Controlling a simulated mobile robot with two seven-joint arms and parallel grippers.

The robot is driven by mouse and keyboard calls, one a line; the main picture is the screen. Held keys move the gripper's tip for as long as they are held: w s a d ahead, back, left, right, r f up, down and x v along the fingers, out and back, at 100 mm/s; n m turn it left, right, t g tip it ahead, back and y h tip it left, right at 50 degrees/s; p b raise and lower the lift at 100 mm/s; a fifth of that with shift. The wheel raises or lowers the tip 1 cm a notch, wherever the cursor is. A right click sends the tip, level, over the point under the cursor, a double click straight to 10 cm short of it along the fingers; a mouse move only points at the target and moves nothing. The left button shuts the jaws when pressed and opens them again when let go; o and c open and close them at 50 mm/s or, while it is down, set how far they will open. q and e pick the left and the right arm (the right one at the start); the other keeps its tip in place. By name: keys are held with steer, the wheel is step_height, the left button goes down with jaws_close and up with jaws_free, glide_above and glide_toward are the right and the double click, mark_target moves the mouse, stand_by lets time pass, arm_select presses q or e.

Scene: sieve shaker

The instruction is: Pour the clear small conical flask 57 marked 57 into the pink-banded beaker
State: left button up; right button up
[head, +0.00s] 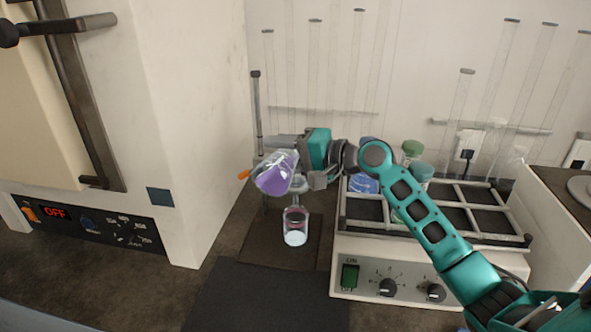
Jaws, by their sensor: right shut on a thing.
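My right gripper (301,163) is shut on a clear vessel with purple in it (275,175), which I take to be the conical flask. The vessel is held tilted above the worktop, its broad end to the lower left. No number is readable on it. A small clear vessel with a pinkish band and a whitish bottom (295,228) stands upright just below, apart from the held one as far as I can see; I take it to be the pink-banded beaker. The gripper hides part of the held vessel. My left gripper is not in view.
A sieve shaker (387,277) with a gridded rack stands at the right, with several coloured-top vessels in it. An oven (90,228) reading OFF stands at the left. Tall clear tubes stand along the back wall. A dark mat (262,300) lies clear in front.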

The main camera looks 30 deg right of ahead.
steer(key=shift+r+m+p, duration=0.1)
steer(key=shift+m+p, duration=0.2)
stand_by(0.9)
steer(key=shift+w+d+m, duration=0.1)
steer(key=shift+m, duration=0.2)
stand_by(0.9)
steer(key=shift+r, duration=0.1)
stand_by(0.5)
steer(key=shift+f+m+g, duration=0.25)
steer(key=shift+m+g, duration=0.05)
steer(key=shift+m, duration=0.1)
stand_by(1.0)
steer(key=shift+w+d+f+m, duration=0.1)
steer(key=shift+f+m, duration=0.2)
steer(key=shift+m, duration=0.1)
stand_by(1.0)
